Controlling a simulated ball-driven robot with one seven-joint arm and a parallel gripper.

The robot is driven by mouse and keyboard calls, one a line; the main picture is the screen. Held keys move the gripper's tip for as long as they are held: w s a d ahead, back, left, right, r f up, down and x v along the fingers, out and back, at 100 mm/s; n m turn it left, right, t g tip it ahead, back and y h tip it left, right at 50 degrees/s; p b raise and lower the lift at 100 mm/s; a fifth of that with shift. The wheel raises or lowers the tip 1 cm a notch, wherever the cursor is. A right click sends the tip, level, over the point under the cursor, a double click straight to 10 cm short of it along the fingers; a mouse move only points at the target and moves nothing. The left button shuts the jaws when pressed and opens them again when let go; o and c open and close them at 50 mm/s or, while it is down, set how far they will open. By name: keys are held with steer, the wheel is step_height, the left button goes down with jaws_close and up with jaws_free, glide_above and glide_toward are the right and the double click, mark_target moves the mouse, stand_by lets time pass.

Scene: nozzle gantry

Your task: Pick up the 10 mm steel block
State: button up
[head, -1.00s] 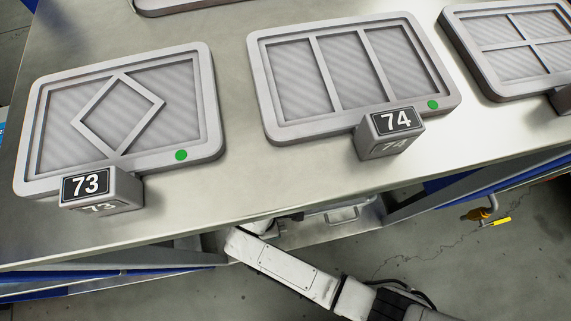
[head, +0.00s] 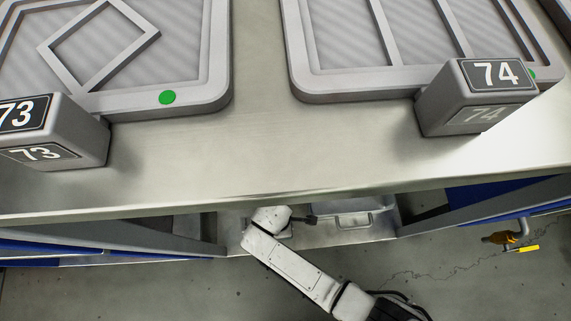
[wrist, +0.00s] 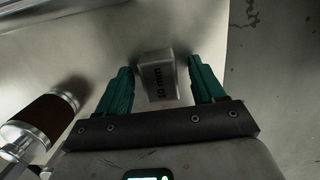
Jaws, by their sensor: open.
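The 10 mm steel block (wrist: 160,76) shows in the wrist view, a small grey block with "10 mm" in dark print on its side. It sits on a pale metal surface. My gripper (wrist: 160,66) is open, with one green finger to the left of the block and one to the right. In the head view my arm goes in below the tabletop edge, and neither the block nor the fingers can be made out there.
A brown cylinder with metal ends (wrist: 50,115) lies left of my gripper. Above my arm is the tabletop (head: 270,150), with tray 73 (head: 205,88) and tray 74 (head: 340,88).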

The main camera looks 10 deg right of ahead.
steer(key=shift+f, duration=0.15)
jaws_close()
stand_by(0.5)
